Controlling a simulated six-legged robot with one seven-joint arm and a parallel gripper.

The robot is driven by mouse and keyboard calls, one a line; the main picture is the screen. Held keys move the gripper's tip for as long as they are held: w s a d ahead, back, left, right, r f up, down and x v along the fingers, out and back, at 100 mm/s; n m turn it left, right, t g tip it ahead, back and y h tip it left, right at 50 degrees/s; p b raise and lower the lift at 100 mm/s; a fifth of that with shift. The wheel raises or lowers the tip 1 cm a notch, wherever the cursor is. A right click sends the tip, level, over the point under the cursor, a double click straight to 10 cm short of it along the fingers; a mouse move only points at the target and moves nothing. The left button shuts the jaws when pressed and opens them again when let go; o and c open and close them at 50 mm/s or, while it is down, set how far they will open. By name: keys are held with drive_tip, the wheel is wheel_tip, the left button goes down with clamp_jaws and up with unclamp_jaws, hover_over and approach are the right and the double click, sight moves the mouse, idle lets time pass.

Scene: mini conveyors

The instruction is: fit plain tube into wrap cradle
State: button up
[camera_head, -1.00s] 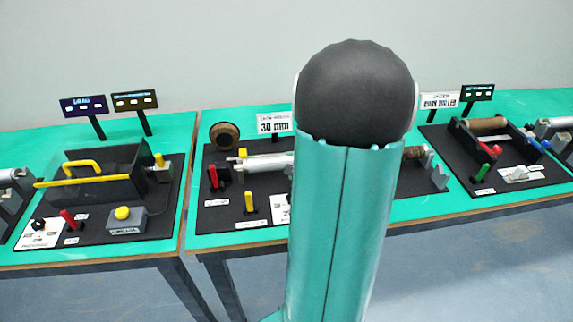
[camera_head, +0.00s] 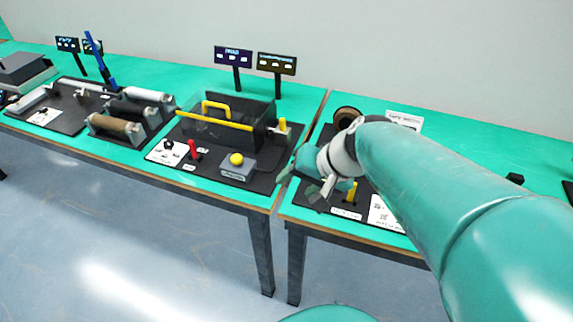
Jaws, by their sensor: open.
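My gripper (camera_head: 312,192) is open and appears empty, over the front left of the right-hand black board. My arm comes in from the right and hides much of that board. At the left station several rollers lie side by side: a brown one (camera_head: 115,126), a black one (camera_head: 133,110) and a pale grey one (camera_head: 147,95). I cannot tell which, if any, is the plain tube. A black open box (camera_head: 228,112) with a yellow bar and handle stands on the middle board. I cannot make out which part is the wrap cradle.
A red lever (camera_head: 193,149) and a grey box with a yellow button (camera_head: 237,160) stand at the middle board's front. A yellow peg (camera_head: 351,192) and a brown round disc (camera_head: 347,117) show beside my gripper. A gap separates the two green tables.

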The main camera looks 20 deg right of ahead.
drive_tip(key=s+a+r+n+h, duration=0.2)
drive_tip(key=s+r+n+h, duration=0.2)
drive_tip(key=s+n, duration=0.1)
drive_tip(key=shift+s+a+r+n, duration=0.25)
drive_tip(key=shift+s+n, duration=0.15)
drive_tip(key=shift+s, duration=0.15)
drive_tip(key=shift+d, duration=0.1)
